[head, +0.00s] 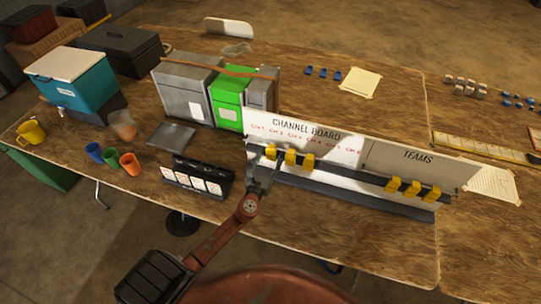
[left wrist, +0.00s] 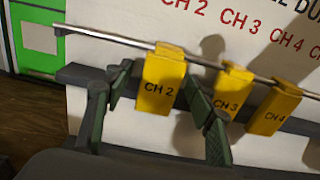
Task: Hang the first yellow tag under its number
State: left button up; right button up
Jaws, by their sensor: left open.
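The channel board (head: 345,148) stands upright on the table, with red CH numbers along its top and a thin rail in front. A yellow tag marked CH 2 (left wrist: 160,82) hangs at the rail (left wrist: 105,37), below and slightly left of the printed CH 2 in the left wrist view. Tags CH 3 (left wrist: 228,90) and CH 4 (left wrist: 274,108) hang to its right. My left gripper (left wrist: 157,90) is open, its dark green fingers on either side of the CH 2 tag with gaps showing. In the head view it (head: 262,170) is at the board's left end. My right gripper is out of view.
Several yellow tags (head: 412,190) hang at the TEAMS part. A black holder with white cards (head: 198,180) stands left of my left gripper. Grey and green boxes (head: 228,100) stand behind the board. Coloured cups (head: 130,164) stand at the left.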

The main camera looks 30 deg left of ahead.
pick_arm(q)
jog(key=v, duration=1.2)
